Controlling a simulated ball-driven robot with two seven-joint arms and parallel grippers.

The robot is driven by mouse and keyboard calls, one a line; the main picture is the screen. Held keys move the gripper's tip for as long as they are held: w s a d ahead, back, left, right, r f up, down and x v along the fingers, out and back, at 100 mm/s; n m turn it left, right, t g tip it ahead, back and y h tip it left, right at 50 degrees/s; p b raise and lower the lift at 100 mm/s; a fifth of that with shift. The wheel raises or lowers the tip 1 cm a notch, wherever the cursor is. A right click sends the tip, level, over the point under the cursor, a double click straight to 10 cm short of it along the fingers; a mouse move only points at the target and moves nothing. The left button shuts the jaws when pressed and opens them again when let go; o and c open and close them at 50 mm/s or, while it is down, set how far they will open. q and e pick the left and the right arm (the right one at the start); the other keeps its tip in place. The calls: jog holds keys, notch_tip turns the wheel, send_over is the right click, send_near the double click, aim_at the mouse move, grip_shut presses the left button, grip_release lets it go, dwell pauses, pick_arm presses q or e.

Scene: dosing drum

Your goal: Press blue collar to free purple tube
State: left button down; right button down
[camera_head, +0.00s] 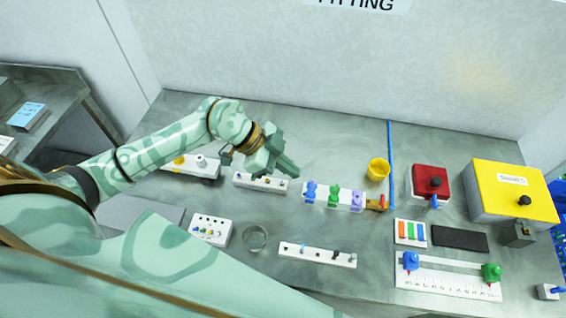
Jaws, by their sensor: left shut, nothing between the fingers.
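A white block (322,203) lies mid-table with a blue fitting (311,191), a green fitting (334,195) and a purple fitting (357,201) standing on it in a row. An orange-brown piece (377,203) is at its right end. At this size I cannot make out a separate blue collar or purple tube on these fittings. My left gripper (292,171) is shut and empty, just up and left of the blue fitting, and looks apart from it. It partly covers a small white strip (248,184) behind it. My right gripper is out of view.
A yellow cup (378,169) and a blue rod (391,160) are behind the block. A red box (430,184) and a yellow-topped box (512,192) stand right. A white ruler fixture (447,280), a white strip (317,255) and a ring (255,238) lie in front.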

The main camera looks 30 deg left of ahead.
pick_arm(q)
jog(key=b+x, duration=0.1)
jog(key=x, duration=0.5)
notch_tip(320, 180, down, 2)
jog(key=shift+a+f+b, duration=0.15)
jog(key=shift+f+b, duration=0.05)
jog(key=shift+b, duration=0.1)
jog(key=shift+f, duration=0.6)
